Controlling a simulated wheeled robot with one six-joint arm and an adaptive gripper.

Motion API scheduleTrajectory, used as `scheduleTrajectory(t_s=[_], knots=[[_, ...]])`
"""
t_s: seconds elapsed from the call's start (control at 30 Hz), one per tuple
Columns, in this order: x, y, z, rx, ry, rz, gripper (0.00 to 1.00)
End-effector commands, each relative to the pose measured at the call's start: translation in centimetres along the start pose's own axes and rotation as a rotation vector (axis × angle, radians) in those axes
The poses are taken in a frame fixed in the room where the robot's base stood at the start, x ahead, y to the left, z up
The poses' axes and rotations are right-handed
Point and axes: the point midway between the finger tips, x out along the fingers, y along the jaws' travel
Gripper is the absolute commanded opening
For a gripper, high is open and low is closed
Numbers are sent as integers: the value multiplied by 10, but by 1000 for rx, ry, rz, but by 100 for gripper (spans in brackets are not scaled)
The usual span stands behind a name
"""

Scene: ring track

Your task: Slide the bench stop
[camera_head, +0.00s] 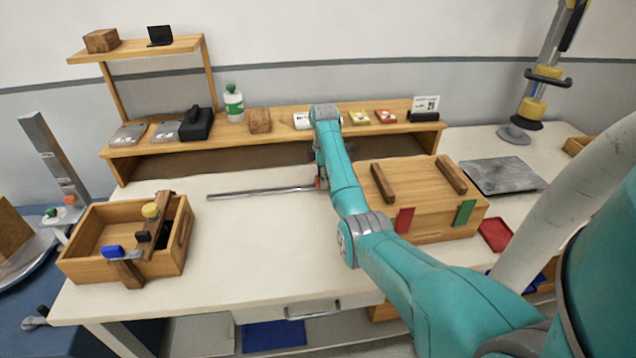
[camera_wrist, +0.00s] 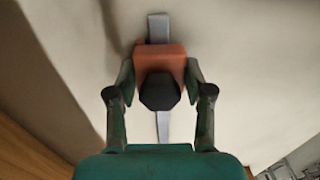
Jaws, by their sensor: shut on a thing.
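The bench stop (camera_wrist: 160,56) is an orange-red block with a black knob, sitting on a thin grey metal rail (camera_wrist: 158,25). In the wrist view my gripper (camera_wrist: 159,82) has a finger on each side of the block and is shut on it. In the head view the rail (camera_head: 255,192) runs left to right across the bench top. A sliver of the orange stop (camera_head: 318,183) shows at the rail's right end, mostly hidden by my gripper and arm. The rail beyond my arm is hidden.
A wooden box (camera_head: 415,178) with two bars stands right of the rail's visible end. An open wooden crate (camera_head: 90,262) with tools is at the left. A low wooden shelf (camera_head: 280,120) stands behind. The bench top (camera_head: 250,240) in front of the rail is clear.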

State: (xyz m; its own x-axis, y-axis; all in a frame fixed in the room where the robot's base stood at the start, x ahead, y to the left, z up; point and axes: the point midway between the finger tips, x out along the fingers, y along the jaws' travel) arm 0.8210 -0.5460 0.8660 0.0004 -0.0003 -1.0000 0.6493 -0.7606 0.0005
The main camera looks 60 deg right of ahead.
Motion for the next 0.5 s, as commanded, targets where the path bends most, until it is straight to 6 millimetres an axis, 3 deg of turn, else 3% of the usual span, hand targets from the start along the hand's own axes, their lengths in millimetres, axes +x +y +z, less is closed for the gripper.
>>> scheduleTrajectory(t_s=[0.4,0.43,0.5], knots=[[1,6,9,3,-3,-1,0],[1,6,9,3,-3,-1,56],[1,6,9,3,-3,-1,74]])
